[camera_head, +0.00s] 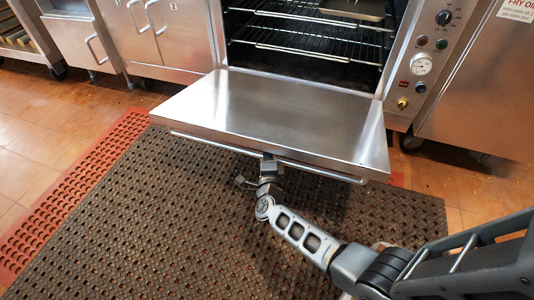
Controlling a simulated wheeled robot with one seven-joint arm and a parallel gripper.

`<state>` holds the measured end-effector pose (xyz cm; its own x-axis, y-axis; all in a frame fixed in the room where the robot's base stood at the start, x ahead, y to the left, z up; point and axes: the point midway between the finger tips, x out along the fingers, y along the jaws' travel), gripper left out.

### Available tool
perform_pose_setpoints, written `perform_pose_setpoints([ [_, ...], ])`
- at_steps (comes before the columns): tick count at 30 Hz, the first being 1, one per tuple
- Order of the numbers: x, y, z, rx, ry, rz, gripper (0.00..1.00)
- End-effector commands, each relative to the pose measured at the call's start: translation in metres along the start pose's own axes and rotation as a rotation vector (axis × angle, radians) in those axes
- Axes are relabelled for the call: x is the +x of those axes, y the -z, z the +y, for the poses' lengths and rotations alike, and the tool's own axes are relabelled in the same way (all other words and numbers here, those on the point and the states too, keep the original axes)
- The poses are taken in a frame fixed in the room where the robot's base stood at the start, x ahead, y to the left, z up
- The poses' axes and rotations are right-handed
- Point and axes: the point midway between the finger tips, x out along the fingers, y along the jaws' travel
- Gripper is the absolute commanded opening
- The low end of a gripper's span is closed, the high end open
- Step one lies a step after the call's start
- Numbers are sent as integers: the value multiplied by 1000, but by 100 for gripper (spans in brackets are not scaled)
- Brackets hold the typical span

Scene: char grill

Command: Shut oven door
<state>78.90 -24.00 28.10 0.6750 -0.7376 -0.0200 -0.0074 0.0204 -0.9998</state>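The oven door (270,112) is folded down and lies about level in front of the oven. The oven's opening (305,45) shows wire racks inside. A bar handle (210,142) runs along the door's front edge. My gripper (267,160) is at the middle of this edge, at or just under the handle. Its fingertips are partly hidden by the door edge and are small, so I cannot tell whether they are open or shut on the handle. My arm reaches in from the lower right.
A dark perforated mat (150,220) with a red border mat (75,190) covers the floor. A control panel (425,60) with knobs and a gauge is right of the oven. Steel cabinets (150,35) stand to the left. A tray (355,8) sits on the upper rack.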

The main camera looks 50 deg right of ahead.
Motion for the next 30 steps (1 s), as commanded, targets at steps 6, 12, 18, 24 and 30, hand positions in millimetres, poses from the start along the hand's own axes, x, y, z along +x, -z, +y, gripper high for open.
perform_pose_setpoints([
  [6, 0, 0, 0, 0, 0, 0, 19],
  [12, 0, 0, 0, 0, 0, 0, 0],
  [18, 0, 0, 0, 0, 0, 0, 0],
  [24, 0, 0, -1, 0, -1, 0, 0],
  [30, 1, 0, -12, 6, -16, 1, 0],
])
